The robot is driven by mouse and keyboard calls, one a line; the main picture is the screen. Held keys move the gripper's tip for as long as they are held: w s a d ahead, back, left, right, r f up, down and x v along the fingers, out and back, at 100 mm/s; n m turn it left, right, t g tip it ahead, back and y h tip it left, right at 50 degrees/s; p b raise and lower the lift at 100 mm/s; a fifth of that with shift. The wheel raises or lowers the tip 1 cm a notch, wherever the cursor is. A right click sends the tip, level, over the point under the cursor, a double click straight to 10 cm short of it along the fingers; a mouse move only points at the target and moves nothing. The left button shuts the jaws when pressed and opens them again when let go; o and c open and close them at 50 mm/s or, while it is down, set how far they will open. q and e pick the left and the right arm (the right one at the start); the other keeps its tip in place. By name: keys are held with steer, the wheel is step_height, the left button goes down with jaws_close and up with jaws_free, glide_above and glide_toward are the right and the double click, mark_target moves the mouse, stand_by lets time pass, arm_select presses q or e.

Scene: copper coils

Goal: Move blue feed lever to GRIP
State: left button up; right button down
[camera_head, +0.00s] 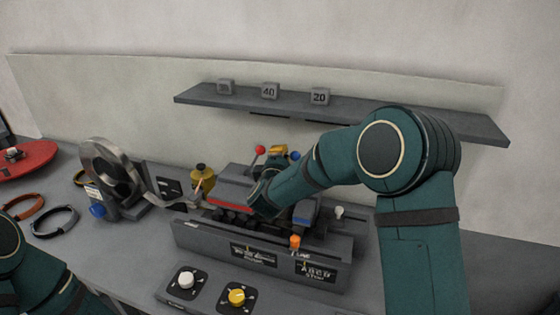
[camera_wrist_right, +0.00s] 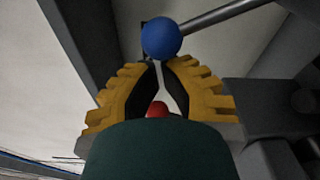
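The blue feed lever shows as a blue ball knob (camera_head: 294,155) on the coil machine, behind my right forearm. My right gripper (camera_head: 279,150) is at the machine's top, between the red and blue knobs. In the right wrist view the yellow-padded fingers (camera_wrist_right: 159,68) nearly meet at their tips, with only a thin gap and nothing seen held. The blue knob (camera_wrist_right: 161,38) lies just past the tips; contact cannot be told. A grey rod (camera_wrist_right: 225,14) runs up and right from it. No GRIP mark is readable. My left gripper is out of view.
A red knob (camera_head: 259,149) stands left of the gripper. The machine's front panel (camera_head: 259,246) carries labels and an orange knob (camera_head: 295,241). A shelf (camera_head: 410,118) with several small blocks is behind. A metal strip coil (camera_head: 110,170) stands at left. White and yellow dials are in front.

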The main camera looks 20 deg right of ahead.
steer(key=shift+d+r, duration=0.1)
stand_by(0.4)
steer(key=shift+s+d+r+m, duration=0.15)
steer(key=shift+d+r+m, duration=0.05)
steer(key=shift+m, duration=0.1)
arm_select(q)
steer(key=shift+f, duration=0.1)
arm_select(e)
steer(key=shift+d+r, duration=0.1)
steer(key=shift+s+d+r+m+b, duration=0.25)
steer(key=shift+s+d+m, duration=0.1)
steer(key=shift+m, duration=0.15)
steer(key=shift+s+d+r+m+b, duration=0.1)
steer(key=shift+s+d+r+m, duration=0.2)
steer(key=shift+m, duration=0.2)
arm_select(q)
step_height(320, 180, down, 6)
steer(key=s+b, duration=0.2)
steer(key=b, duration=0.3)
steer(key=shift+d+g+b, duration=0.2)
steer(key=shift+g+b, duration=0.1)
arm_select(e)
steer(key=s+d+r+m+t+h, duration=0.1)
steer(key=s+d+m, duration=0.4)
steer(key=d+m, duration=0.3)
steer(key=shift+s+d, duration=0.15)
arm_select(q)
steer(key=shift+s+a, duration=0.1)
arm_select(e)
steer(key=shift+s+f, duration=0.1)
